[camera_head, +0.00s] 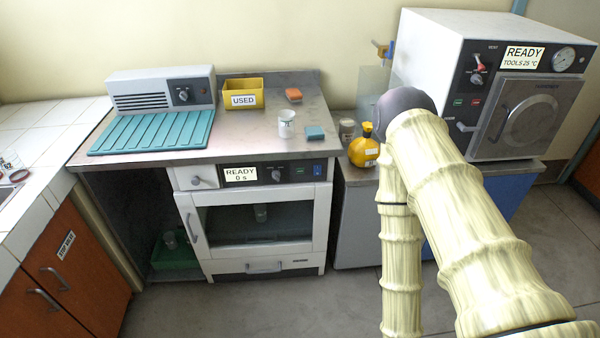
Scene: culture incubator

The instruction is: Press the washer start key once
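The washer (186,208) is a white machine under the metal counter, with a glass-fronted door (325,220) that looks shut. A small vessel (261,212) shows dimly behind the glass. Its dark control strip carries a display (241,174) reading "READY 0 s", a round knob (276,175), a small pale key (299,171) and a blue switch (318,169). The labels by the keys are too small to read, so I cannot confirm which is the start key. My gripper is out of view; only pale links of my arm show at right, apart from the washer panel.
On the counter are a white cup (287,123), two sponges (315,132) (293,95), a yellow "USED" bin (243,93) and a teal ribbed mat (150,132). A yellow bottle (363,150) and a steriliser (430,60) stand right. Floor before the washer is clear.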

